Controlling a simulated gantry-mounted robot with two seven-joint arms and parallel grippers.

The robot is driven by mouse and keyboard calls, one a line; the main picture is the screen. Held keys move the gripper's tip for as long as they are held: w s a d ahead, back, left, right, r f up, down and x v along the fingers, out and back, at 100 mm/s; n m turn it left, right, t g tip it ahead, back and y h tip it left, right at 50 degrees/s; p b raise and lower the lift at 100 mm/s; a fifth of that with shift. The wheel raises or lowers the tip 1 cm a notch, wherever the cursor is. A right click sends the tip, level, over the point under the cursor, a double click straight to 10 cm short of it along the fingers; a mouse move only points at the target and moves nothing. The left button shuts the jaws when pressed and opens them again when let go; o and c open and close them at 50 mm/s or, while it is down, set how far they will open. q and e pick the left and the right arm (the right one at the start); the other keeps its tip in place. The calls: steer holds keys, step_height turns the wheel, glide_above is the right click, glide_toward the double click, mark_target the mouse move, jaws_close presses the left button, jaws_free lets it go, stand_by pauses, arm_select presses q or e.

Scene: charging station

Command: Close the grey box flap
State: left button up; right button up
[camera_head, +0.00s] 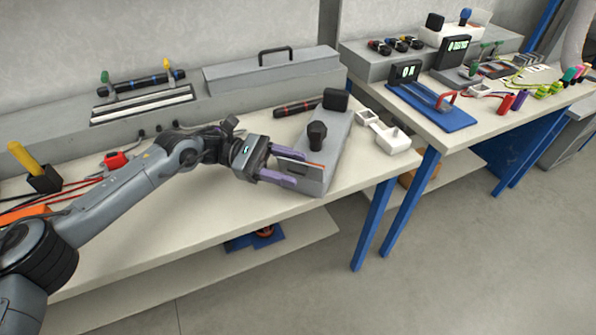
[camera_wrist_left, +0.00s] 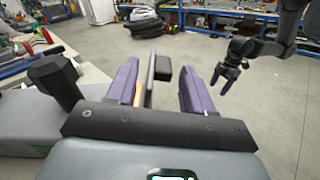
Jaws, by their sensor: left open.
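The grey box (camera_head: 337,138) is long and low and lies at the right end of the near table, with a black knob on top. Its end by the gripper has a thin panel with an orange-red edge, which seems to be the flap (camera_head: 308,170). My left gripper (camera_head: 300,172) is open at this end, its purple fingers on either side of the panel. In the left wrist view the panel (camera_wrist_left: 150,82) stands upright between the fingers, apart from the right one; contact with the left one is unclear. My right gripper (camera_wrist_left: 226,78) hangs small in the wrist view's background.
A white bracket (camera_head: 392,138) lies right of the box. A dark cylinder (camera_head: 297,108) lies behind it. A grey case with a handle (camera_head: 272,72) stands at the back. The tabletop in front of my left arm is clear. A second table (camera_head: 450,135) stands to the right.

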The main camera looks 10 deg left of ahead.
arm_select(q)
steer(key=shift+x, duration=1.2)
jaws_close()
